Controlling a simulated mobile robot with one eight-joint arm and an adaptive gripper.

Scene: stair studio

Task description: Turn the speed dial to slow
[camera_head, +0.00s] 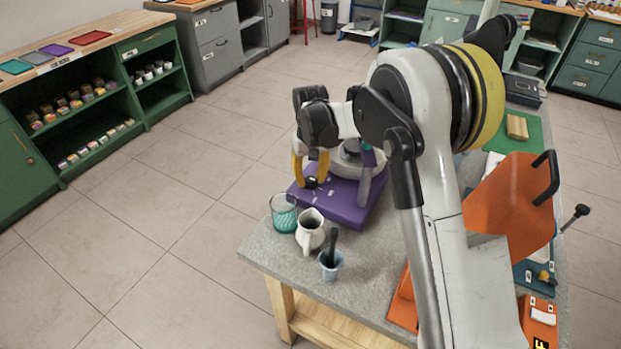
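A purple machine (347,212) with a round grey-white top (346,160) stands on the grey worktable. A small dark knob (311,183), which looks like the speed dial, is on its left front part. White marks lie near the knob, too small to read. My gripper (310,177) points down at the knob with its yellow fingers apart. One finger is on the knob's left and one on its right. I cannot tell whether the fingers touch the knob. My arm covers the machine's right and back parts.
In front of the machine stand a glass with teal contents (283,213), a cream pitcher (310,231) and a pale blue cup with a dark tool (331,263), close to the table's left edge. An orange box-like thing (512,205) with a black handle is at right.

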